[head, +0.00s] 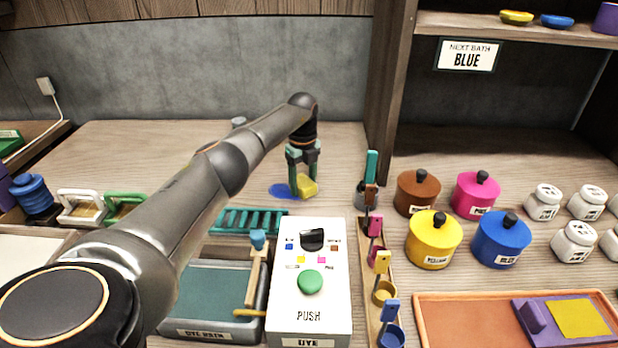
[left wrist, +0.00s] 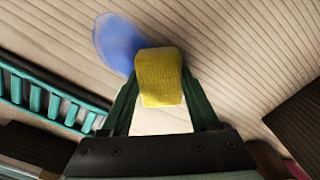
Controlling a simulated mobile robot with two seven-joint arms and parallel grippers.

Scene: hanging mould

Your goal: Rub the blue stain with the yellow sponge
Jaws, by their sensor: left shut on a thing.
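My left gripper (head: 303,187) is shut on the yellow sponge (head: 308,186), low over the wooden table. The sponge also shows between the green fingers in the left wrist view (left wrist: 160,78). The blue stain (head: 283,191) is a flat patch on the table, just left of the sponge in the head view. In the left wrist view the stain (left wrist: 116,42) lies up and left of the sponge, whose edge overlaps it in the picture. I cannot tell whether the sponge touches the table. My right gripper is not in view.
A teal rack (head: 249,221), a dye bath (head: 208,290) and a white dye box (head: 311,270) stand in front of the stain. A cup (head: 367,197) with a teal-handled tool and a wooden post (head: 388,90) stand to the right. The table behind is mostly clear.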

